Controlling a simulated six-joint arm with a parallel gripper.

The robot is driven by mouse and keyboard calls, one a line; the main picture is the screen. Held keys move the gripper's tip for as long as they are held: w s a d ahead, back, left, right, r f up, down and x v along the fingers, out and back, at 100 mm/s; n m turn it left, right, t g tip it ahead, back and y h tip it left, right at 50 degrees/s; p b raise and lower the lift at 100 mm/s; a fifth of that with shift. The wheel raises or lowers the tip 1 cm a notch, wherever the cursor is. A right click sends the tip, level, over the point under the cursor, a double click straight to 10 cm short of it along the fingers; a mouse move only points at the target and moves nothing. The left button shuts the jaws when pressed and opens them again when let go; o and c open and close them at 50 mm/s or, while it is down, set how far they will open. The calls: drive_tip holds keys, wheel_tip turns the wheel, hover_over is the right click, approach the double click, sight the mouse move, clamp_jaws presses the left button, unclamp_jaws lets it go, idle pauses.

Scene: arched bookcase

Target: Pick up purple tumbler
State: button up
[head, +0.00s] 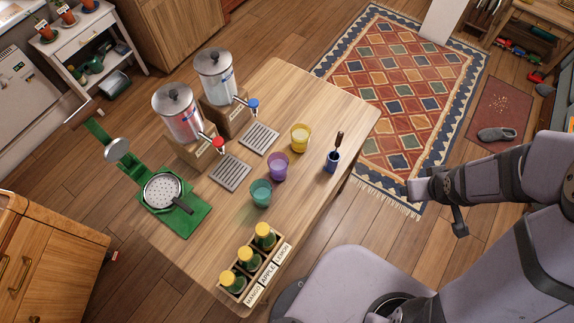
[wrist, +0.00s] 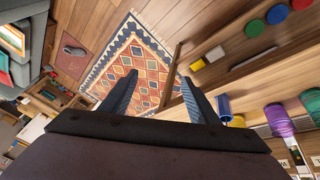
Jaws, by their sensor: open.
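The purple tumbler (head: 278,166) stands upright on the wooden table, between a yellow tumbler (head: 299,138) and a teal tumbler (head: 261,192). In the wrist view the purple tumbler (wrist: 279,120) shows at the right, outside my fingers. My gripper (wrist: 159,77) is open and empty, with its two dark fingers spread apart. In the head view my arm is at the right, off the table's right side and well apart from the tumbler. The fingers are hard to make out there.
A blue cup (head: 332,160) with a brown-handled item stands between the purple tumbler and my arm. Two drink dispensers (head: 180,112) with drip trays (head: 230,172) stand behind the tumblers. A crate of yellow-capped bottles (head: 262,270) is at the near end.

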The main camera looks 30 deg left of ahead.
sight(285, 170)
drive_tip(key=s+a+f+n+g+y+p, duration=0.15)
drive_tip(key=a+n+y, duration=0.25)
drive_tip(key=a, duration=0.5)
drive_tip(key=s+a+n+t+y+p, duration=0.1)
drive_tip(key=s+a+n+y, duration=0.25)
drive_tip(key=a, duration=0.65)
drive_tip(key=s+a+f+y+b, duration=0.2)
drive_tip(key=a+b, duration=0.1)
drive_tip(key=b, duration=0.1)
drive_tip(key=s+a+f+y+b, duration=0.2)
drive_tip(key=a+b, duration=0.1)
drive_tip(key=b, duration=0.1)
drive_tip(key=s+a+f+n+g+y+b, duration=0.1)
drive_tip(key=s+a+f+y+b, duration=0.1)
drive_tip(key=b, duration=0.3)
drive_tip(key=shift+a+f+y, duration=0.25)
drive_tip(key=shift+a+f, duration=0.2)
drive_tip(key=shift+a, duration=0.2)
drive_tip(key=shift+s+a+f+y+b, duration=0.2)
drive_tip(key=shift+s+a+y+b, duration=0.35)
drive_tip(key=shift+b, duration=0.5)
drive_tip(key=shift+w+r, duration=0.1)
drive_tip(key=shift+w, duration=0.05)
drive_tip(key=shift+p+x, duration=0.5)
drive_tip(key=shift+x, duration=0.7)
drive_tip(key=shift+p+x, duration=0.8)
drive_tip(key=shift+x, duration=1.6)
drive_tip(key=shift+w+r, duration=0.1)
drive_tip(key=shift+r, duration=0.1)
drive_tip(key=c, duration=0.9)
